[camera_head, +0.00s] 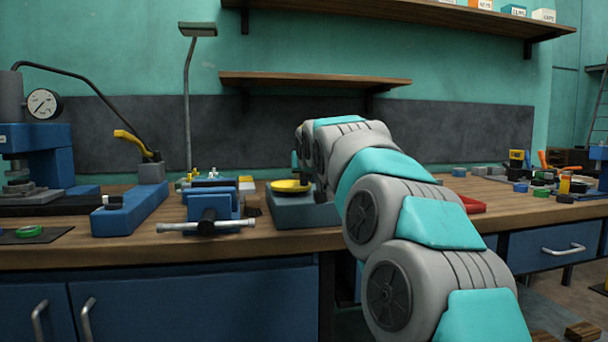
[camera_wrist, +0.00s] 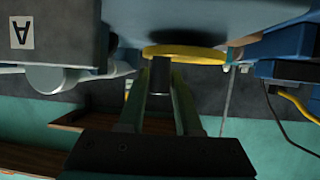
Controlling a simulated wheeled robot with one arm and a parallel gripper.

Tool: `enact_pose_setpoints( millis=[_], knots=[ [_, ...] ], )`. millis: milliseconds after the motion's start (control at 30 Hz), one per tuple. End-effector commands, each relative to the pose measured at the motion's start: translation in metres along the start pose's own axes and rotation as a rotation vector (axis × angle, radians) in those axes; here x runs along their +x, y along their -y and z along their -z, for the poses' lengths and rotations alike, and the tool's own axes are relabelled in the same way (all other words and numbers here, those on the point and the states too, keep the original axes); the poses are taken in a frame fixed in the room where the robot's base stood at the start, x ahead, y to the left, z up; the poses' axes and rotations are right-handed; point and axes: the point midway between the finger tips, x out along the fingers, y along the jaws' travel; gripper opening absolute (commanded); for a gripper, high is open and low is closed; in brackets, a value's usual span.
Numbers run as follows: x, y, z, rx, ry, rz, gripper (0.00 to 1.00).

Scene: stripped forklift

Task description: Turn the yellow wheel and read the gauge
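The yellow wheel (camera_head: 291,186) lies flat on a grey block (camera_head: 300,212) on the workbench. In the wrist view, which looks upside down, the yellow wheel (camera_wrist: 190,53) shows edge-on with a dark upright knob (camera_wrist: 160,76) on it. My gripper (camera_wrist: 163,80) has a finger on each side of that knob; I cannot tell whether they touch it. In the head view my arm partly hides the wheel's right side and my fingers. The gauge (camera_head: 43,104), a round white dial with a dark rim, is on the blue press at far left. Its needle shows, but its marks are too small to read.
A blue vise (camera_head: 208,205) with a silver bar stands left of the wheel's block. A blue lever tool (camera_head: 130,210) with a yellow handle is further left. A red tray (camera_head: 470,204) lies behind my arm. A low shelf (camera_head: 315,79) hangs above.

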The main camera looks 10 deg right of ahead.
Motion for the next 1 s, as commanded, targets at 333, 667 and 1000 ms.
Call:
enact_pose_setpoints(
  millis=[333, 667, 1000],
  knots=[
    [0.0, 0.0, -0.001, 0.0, 0.001, 0.0, 0.58],
    [-0.01, 0.0, -0.001, 0.0, 0.001, 0.0, 0.58],
    [-0.058, -0.001, -0.001, 0.0, 0.0, -0.001, 0.58]
  ],
)
